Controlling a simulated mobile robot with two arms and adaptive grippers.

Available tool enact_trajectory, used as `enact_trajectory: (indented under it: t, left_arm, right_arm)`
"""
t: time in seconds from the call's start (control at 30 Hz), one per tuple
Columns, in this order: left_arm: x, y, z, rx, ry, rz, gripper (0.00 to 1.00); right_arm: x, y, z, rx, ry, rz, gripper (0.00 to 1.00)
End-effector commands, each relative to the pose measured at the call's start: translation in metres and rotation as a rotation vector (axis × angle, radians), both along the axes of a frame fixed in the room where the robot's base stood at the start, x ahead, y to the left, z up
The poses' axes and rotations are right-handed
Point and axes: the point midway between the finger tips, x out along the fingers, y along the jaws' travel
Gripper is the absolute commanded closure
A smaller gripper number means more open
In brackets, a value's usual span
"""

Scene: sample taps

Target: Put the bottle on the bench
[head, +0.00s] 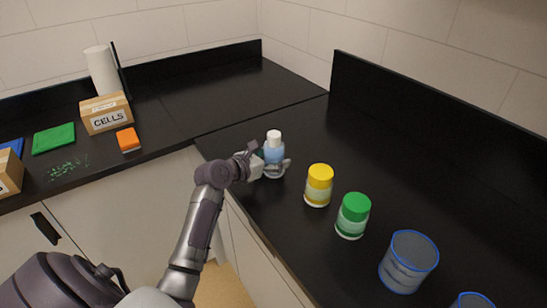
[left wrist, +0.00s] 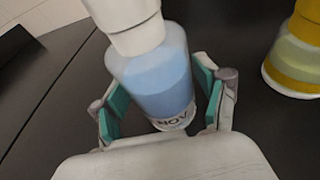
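The bottle (head: 274,157) has a white cap and a clear body with blue contents. It looks upright, low over or on the black bench (head: 300,125) near its inner corner. In the left wrist view the bottle (left wrist: 157,82) stands between the two teal finger pads. My left gripper (head: 273,166) is around its body, one finger on each side. The pads come very close to its sides; I cannot tell whether they press on it. The bottle's base is partly hidden by the gripper. My right gripper is not in view.
A yellow-lidded jar (head: 318,186), a green-lidded jar (head: 352,216) and blue-rimmed containers (head: 408,262) stand in a row to the right. The left counter holds a CELLS box (head: 106,113), an orange item (head: 128,140) and a paper roll (head: 101,71). The bench behind the bottle is clear.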

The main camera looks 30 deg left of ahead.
Motion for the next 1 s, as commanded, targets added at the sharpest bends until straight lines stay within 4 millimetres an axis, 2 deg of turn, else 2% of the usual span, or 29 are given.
enact_trajectory:
  t: [0.37, 0.47, 0.8, 1.0]
  left_arm:
    - [0.000, 0.000, 0.002, 0.001, -0.001, 0.000, 0.15]
    - [-0.009, 0.002, 0.004, 0.000, 0.001, 0.001, 0.15]
    - [-0.073, 0.014, 0.024, 0.001, 0.001, 0.001, 0.15]
    - [-0.102, 0.020, 0.033, -0.001, 0.000, -0.001, 0.15]
  right_arm:
    - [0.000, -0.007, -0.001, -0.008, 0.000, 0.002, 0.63]
    - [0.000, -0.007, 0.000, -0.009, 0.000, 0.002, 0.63]
    - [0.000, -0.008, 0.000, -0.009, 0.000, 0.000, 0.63]
    - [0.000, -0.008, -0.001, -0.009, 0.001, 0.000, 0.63]
